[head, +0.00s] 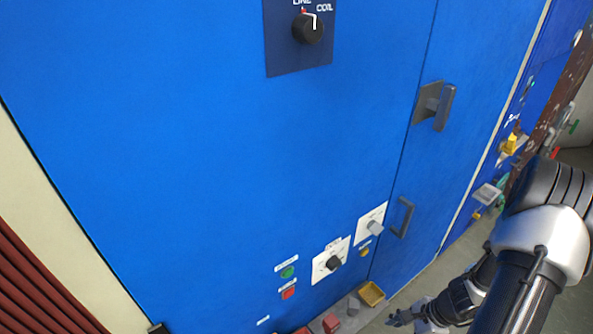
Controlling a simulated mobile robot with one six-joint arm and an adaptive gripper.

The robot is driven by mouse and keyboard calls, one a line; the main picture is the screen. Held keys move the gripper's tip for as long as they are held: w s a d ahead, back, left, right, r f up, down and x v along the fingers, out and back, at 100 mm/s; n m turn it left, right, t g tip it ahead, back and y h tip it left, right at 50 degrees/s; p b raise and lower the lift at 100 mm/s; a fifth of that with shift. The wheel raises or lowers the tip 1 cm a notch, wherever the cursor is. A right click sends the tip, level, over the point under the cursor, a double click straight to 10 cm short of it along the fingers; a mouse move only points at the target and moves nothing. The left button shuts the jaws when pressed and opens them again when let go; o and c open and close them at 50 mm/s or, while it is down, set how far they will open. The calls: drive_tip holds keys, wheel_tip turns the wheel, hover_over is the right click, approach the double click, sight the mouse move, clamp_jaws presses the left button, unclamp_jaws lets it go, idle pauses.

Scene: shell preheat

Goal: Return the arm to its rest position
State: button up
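My arm reaches down from the right edge of the head view, its upper part large and close. My gripper (397,318) shows small and dark near the bottom edge, low in front of the blue cabinet. It is apart from the cabinet's knobs and handles as far as I can see. I see nothing held in it, but it is too small to tell how far its fingers are spread.
The blue cabinet (210,150) carries a black rotary knob (308,29), a door handle (437,106), a lower handle (402,218), a white-plated dial (333,263), and green (287,272) and red (288,293) buttons. A yellow tray (371,294) is near its foot.

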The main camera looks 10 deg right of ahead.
drive_tip(key=w+a+r+n, duration=0.3)
drive_tip(key=r, duration=0.4)
drive_tip(key=w+a+r+n+h, duration=0.1)
drive_tip(key=w+a+r+n, duration=0.25)
drive_tip(key=r, duration=0.35)
drive_tip(key=w+a+r+n, duration=0.3)
drive_tip(key=r+n, duration=0.1)
drive_tip(key=r, duration=0.4)
drive_tip(key=s+a+r+n+t+h, duration=0.1)
drive_tip(key=s+a+r+n, duration=0.4)
drive_tip(key=r, duration=0.3)
drive_tip(key=s+a+r+n+t+h, duration=0.1)
drive_tip(key=s+a+r+n+h, duration=0.1)
drive_tip(key=s+a+r+n, duration=0.4)
wheel_tip(320, 180, up, 2)
drive_tip(key=shift+s+a+r+t, duration=0.2)
drive_tip(key=shift+s+t, duration=0.2)
drive_tip(key=shift+s, duration=0.45)
drive_tip(key=shift+c, duration=0.2)
